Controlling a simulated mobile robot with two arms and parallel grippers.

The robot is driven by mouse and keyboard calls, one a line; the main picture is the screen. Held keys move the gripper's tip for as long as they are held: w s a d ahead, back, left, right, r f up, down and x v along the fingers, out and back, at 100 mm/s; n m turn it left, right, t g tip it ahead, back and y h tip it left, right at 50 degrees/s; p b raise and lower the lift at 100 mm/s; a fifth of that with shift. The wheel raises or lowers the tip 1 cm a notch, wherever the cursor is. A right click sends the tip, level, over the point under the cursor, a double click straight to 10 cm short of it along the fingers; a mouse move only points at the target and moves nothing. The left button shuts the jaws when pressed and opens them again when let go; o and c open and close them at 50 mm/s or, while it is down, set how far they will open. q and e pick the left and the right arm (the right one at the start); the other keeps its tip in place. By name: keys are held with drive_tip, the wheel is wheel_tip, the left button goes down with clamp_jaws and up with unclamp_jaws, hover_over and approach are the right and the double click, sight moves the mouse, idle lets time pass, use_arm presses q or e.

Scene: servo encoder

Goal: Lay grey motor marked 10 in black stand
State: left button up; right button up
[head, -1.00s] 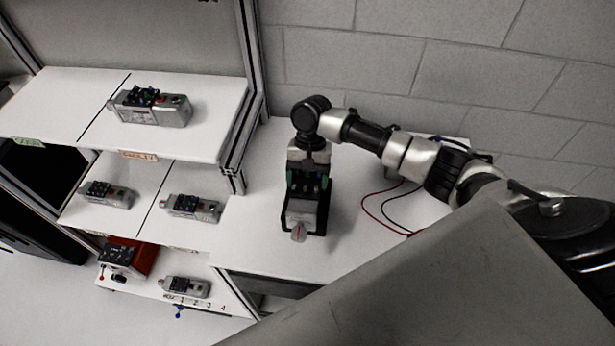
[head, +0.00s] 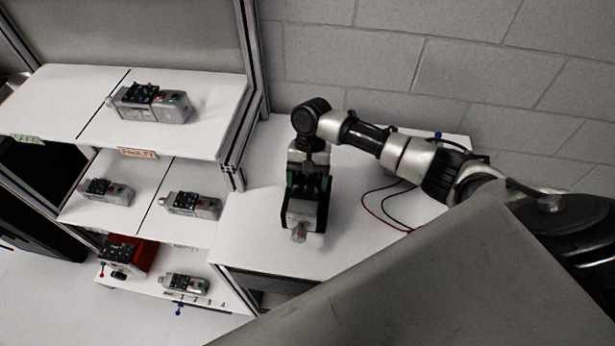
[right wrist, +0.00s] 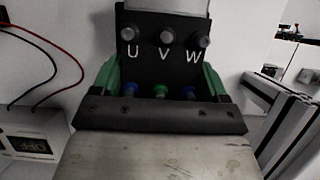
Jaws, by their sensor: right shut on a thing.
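My right gripper (head: 308,180) points down over the white table and is shut on a grey motor (head: 301,210) with a short shaft toward the front. Black parts of what looks like the black stand (head: 323,214) show close beside the motor; I cannot tell whether the motor rests in it. In the right wrist view the green fingertips (right wrist: 160,82) lie on both sides of a black terminal plate (right wrist: 165,48) marked U V W, with blue and green knobs below it. The number 10 is not readable. My left gripper is not in view.
Similar motors lie on the upper shelf (head: 205,82), the middle shelf and the low shelf at left. A shelf post (head: 240,125) stands left of the table. Red and black wires (head: 385,210) lie right of the gripper, near a small display box (right wrist: 32,143).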

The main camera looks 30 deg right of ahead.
drive_tip(key=shift+f, duration=0.3)
drive_tip(key=o, duration=1.3)
drive_tip(key=shift+s+f, duration=0.15)
drive_tip(key=shift+w+r, duration=0.25)
drive_tip(key=shift+r, duration=0.05)
drive_tip(key=b+v, duration=0.3)
drive_tip(key=v, duration=0.6)
drive_tip(key=shift+w+d+r, duration=0.1)
drive_tip(key=shift+d+r, duration=0.05)
drive_tip(key=shift+r, duration=0.55)
